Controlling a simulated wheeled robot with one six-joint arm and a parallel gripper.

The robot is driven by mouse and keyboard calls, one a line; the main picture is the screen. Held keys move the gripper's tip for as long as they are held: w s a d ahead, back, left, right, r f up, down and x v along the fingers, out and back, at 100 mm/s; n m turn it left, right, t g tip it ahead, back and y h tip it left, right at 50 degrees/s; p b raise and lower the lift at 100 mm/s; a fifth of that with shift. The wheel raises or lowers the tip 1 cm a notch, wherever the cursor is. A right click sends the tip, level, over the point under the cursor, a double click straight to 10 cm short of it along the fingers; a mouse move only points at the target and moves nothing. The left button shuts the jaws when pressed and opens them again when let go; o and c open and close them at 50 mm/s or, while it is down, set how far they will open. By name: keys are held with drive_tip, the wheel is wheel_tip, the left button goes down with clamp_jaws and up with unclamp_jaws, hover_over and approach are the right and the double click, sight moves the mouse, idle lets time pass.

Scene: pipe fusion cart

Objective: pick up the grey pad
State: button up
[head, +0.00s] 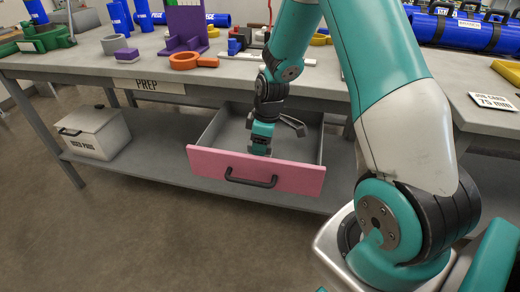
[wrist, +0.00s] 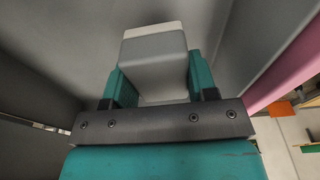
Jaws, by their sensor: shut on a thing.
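The grey pad (wrist: 155,62) shows in the wrist view as a grey block with a paler band at its far end. It sits between the two teal fingers of my gripper (wrist: 157,80), which is shut on it. In the head view my gripper (head: 261,143) points down inside the open drawer (head: 308,148), just behind its pink front (head: 255,172). The drawer front hides the lower part of the gripper, and the pad is hardly visible there. I cannot tell whether the pad touches the drawer floor.
The drawer walls stand close around my gripper. The bench (head: 60,65) with its PREP label (head: 149,86) overhangs the drawer's back. A used pads bin (head: 95,132) stands on the lower shelf.

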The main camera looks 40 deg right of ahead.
wheel_tip(320, 180, up, 17)
drive_tip(key=p, duration=0.1)
drive_tip(key=shift+p, duration=0.4)
drive_tip(key=shift+r, duration=0.1)
